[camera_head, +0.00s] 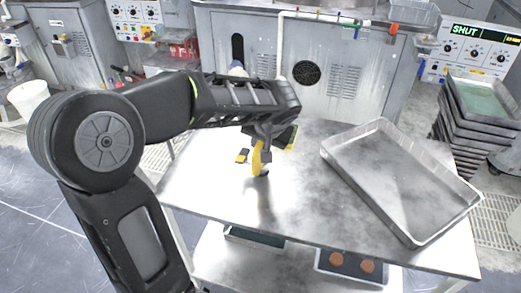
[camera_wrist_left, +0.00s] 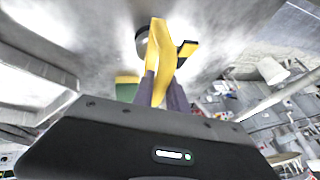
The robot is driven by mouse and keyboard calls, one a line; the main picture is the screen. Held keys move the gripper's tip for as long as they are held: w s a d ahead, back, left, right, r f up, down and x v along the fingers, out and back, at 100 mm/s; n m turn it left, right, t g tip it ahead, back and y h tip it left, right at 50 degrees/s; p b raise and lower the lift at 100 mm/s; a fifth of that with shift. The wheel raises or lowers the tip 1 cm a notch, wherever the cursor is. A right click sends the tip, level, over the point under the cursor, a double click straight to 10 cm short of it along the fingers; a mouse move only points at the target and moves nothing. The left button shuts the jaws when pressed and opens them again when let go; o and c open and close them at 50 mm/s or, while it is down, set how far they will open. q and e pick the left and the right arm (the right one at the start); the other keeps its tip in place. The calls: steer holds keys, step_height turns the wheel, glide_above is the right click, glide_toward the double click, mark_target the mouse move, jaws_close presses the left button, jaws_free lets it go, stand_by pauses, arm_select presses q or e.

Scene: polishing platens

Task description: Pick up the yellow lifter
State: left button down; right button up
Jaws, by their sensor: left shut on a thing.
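The yellow lifter (camera_head: 257,159) is upright over the left part of the metal table, below my left gripper (camera_head: 263,136). In the left wrist view the yellow lifter (camera_wrist_left: 159,55) runs between the two dark fingers of my left gripper (camera_wrist_left: 164,88), which is shut on it. A small round grey part shows at its lower end in the head view. I cannot tell whether that end touches the table. The gripper partly hides the lifter's top. My right gripper is in neither view.
A small black-and-yellow block (camera_head: 242,156) lies just left of the lifter. A green-and-yellow piece (camera_head: 291,138) is behind it to the right. A large metal tray (camera_head: 397,217) covers the table's right side. The metal table (camera_head: 300,208) is clear in front. Grey machines stand behind.

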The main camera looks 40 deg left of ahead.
arm_select(q)
step_height(320, 180, up, 8)
steer(key=shift+f, duration=0.1)
stand_by(1.0)
